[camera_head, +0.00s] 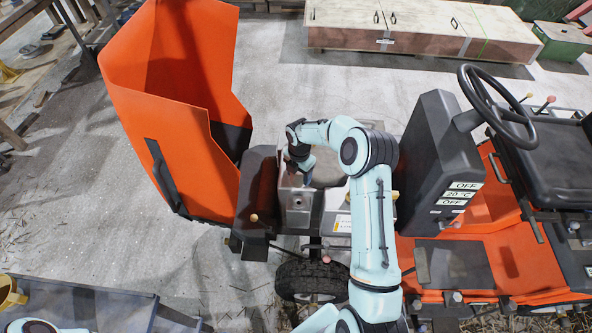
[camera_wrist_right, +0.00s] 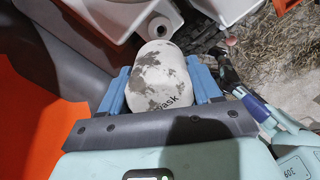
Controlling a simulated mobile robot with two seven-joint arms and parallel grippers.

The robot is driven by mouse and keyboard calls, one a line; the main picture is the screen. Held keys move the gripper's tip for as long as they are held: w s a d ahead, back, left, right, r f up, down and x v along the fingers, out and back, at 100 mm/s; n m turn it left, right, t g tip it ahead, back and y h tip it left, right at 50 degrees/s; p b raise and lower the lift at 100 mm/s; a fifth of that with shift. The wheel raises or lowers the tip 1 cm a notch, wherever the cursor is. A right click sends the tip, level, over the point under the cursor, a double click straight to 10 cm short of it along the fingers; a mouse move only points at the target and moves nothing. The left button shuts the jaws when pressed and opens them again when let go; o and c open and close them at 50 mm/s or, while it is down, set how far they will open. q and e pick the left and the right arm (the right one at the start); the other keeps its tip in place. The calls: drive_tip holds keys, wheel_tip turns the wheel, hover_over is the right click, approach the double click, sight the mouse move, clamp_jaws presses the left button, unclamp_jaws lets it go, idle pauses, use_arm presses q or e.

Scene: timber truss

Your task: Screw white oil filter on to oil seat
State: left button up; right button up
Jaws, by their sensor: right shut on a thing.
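The white oil filter (camera_wrist_right: 160,80), smudged with grey dirt and with dark lettering near its end, shows in the right wrist view. My right gripper (camera_head: 304,164) is shut on it, with a blue finger on each side. In the head view the gripper points down into the grey engine area beside the open orange hood, and I cannot make out the filter there. My left gripper is not in view.
The orange hood (camera_head: 180,65) stands open left of the engine. The black console (camera_head: 436,155) and steering wheel (camera_head: 497,105) rise to the right. A front tyre (camera_head: 311,280) is below, and a long wooden chest (camera_head: 345,22) stands at the back.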

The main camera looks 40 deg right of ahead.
sight(299, 181)
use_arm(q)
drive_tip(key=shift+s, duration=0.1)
use_arm(e)
drive_tip(key=shift+s, duration=0.1)
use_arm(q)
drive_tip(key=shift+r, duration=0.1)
use_arm(e)
drive_tip(key=shift+r, duration=0.1)
wheel_tip(299, 181, down, 4)
drive_tip(key=shift+f, duration=0.1)
drive_tip(key=shift+f+b, duration=0.85)
drive_tip(key=shift+f, duration=2.95)
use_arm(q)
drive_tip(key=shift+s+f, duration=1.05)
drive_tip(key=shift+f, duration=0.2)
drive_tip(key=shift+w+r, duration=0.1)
use_arm(e)
drive_tip(key=shift+f, duration=0.2)
